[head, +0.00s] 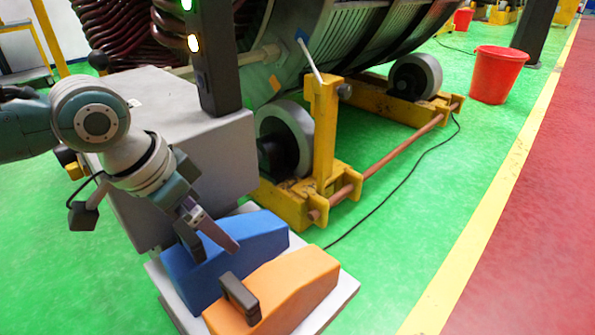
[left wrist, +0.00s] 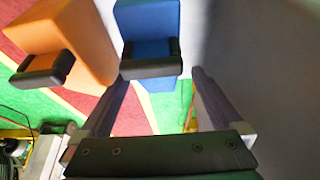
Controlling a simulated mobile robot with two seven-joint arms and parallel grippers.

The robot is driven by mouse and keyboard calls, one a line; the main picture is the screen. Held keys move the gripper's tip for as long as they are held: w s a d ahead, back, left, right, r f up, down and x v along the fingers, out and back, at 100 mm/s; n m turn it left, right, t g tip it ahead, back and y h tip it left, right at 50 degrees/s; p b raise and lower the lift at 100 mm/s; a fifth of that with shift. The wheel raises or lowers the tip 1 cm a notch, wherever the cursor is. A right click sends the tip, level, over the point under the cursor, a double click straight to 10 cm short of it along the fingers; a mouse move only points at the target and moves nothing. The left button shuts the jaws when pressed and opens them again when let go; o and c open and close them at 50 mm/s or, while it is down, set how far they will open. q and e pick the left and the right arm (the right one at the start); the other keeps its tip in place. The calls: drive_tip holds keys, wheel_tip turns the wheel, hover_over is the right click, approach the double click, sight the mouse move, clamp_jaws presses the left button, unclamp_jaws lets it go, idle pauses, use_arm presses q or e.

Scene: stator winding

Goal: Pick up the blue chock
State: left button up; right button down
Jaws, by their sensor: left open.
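The blue chock (head: 258,242) sits on a pale low platform (head: 342,290), with a black handle (head: 188,240) on its near left part. An orange chock (head: 290,285) with its own black handle (head: 240,298) sits beside it on the right. My left gripper (head: 224,236) is over the blue chock, close to its handle. In the left wrist view, the open left gripper (left wrist: 160,78) points toward the blue chock (left wrist: 148,22); its handle (left wrist: 151,62) appears near the left finger, with nothing held. I cannot tell whether they touch. My right gripper is not in view.
A grey box (head: 170,130) stands just behind the chocks. Yellow roller supports (head: 323,140) carry a large cylindrical machine (head: 340,40) behind. A black cable (head: 395,190) lies on the green floor. A red bucket (head: 497,78) stands far right.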

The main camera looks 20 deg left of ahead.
use_arm(q)
drive_tip(key=b+x, duration=0.2)
drive_tip(key=x, duration=0.3)
drive_tip(key=shift+s+d+f, duration=0.1)
drive_tip(key=shift+d, duration=0.1)
drive_tip(key=c, duration=1.5)
